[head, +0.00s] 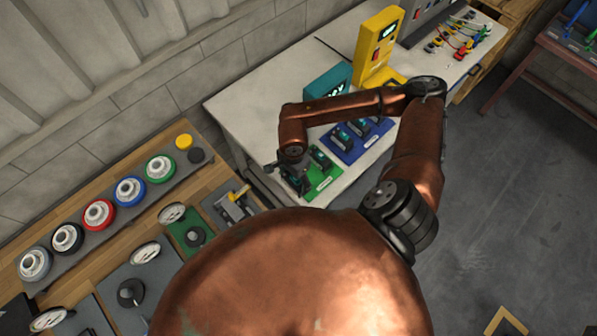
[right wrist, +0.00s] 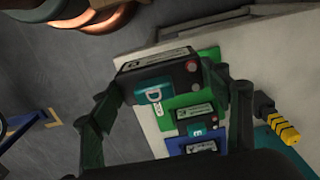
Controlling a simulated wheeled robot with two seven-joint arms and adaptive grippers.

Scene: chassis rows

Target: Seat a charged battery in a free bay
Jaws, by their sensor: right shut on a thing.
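My right gripper (head: 288,178) is over the near end of the green mat (head: 327,184) on the white bench. In the right wrist view it is shut on a black battery (right wrist: 160,74) with a teal tab and a white label. I cannot tell whether this battery touches the mat. Another battery (head: 320,158) stands on the green mat beside it, and it also shows in the right wrist view (right wrist: 198,121). The blue mat (head: 338,152) behind holds more dark batteries (head: 342,137). My left gripper is not in view.
A teal box (head: 328,84) with a lit display and a yellow device (head: 377,46) stand behind the mats. Coloured leads (head: 460,35) lie farther back. A wooden bench (head: 90,240) with several coloured round parts is at left. Open floor (head: 500,190) lies right.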

